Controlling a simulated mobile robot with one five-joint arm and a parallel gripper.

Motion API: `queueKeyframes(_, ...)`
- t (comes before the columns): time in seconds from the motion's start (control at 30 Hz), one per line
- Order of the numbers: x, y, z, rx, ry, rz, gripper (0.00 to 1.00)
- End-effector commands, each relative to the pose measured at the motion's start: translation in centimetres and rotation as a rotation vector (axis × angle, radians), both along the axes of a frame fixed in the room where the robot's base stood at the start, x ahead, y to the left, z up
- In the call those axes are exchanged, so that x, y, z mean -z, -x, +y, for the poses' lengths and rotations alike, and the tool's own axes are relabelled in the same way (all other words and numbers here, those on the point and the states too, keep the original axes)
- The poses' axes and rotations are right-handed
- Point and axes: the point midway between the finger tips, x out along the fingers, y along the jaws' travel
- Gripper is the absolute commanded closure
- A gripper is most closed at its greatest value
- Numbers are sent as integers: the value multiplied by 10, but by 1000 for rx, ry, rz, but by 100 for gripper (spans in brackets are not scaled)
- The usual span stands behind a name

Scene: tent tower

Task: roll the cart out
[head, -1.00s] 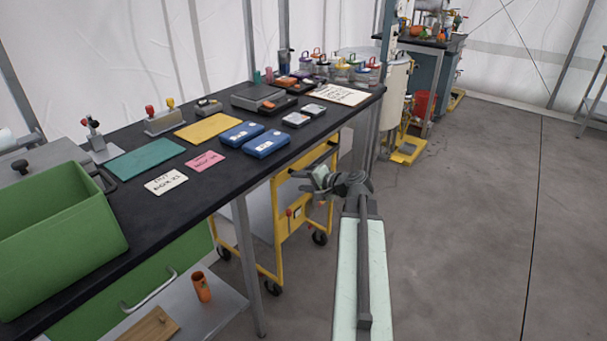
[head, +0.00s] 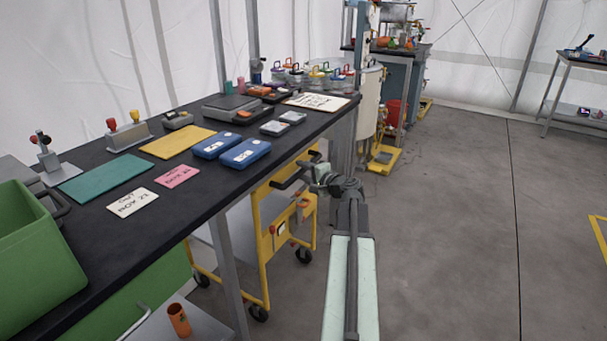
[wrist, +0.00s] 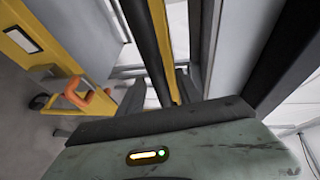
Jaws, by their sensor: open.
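The yellow cart (head: 262,250) stands on casters, partly under the black-topped bench. Its dark handle (head: 312,154) is at the top, near the bench edge. My gripper (head: 298,175) is at the handle end of the cart, reaching left towards it. In the wrist view, the dark handle bar (wrist: 147,35) runs down towards the space between my open fingers (wrist: 158,92); I cannot tell whether they touch it. An orange lever (wrist: 92,100) on the yellow frame shows left of the fingers. The cart's far side is hidden by the bench.
The bench (head: 100,225) carries a green bin (head: 35,255), blue boxes (head: 245,152) and cards. Its metal leg (head: 228,270) stands in front of the cart. A pale cylinder (head: 369,105) on a yellow base is beyond. Open grey floor (head: 450,230) lies to the right.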

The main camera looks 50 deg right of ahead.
Motion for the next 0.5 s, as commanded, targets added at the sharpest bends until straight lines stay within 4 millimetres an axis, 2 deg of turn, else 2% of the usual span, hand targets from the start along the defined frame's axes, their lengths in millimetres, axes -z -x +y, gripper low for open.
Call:
queueKeyframes(0.07,2,-8,-1,-1,0,0,59)
queueKeyframes(0.27,1,-8,-1,0,0,0,59)
queueKeyframes(0.3,1,-8,-1,0,0,0,64)
queueKeyframes(0.43,1,-7,-1,0,0,0,100)
queueKeyframes(0.5,1,-7,-1,1,0,0,100)
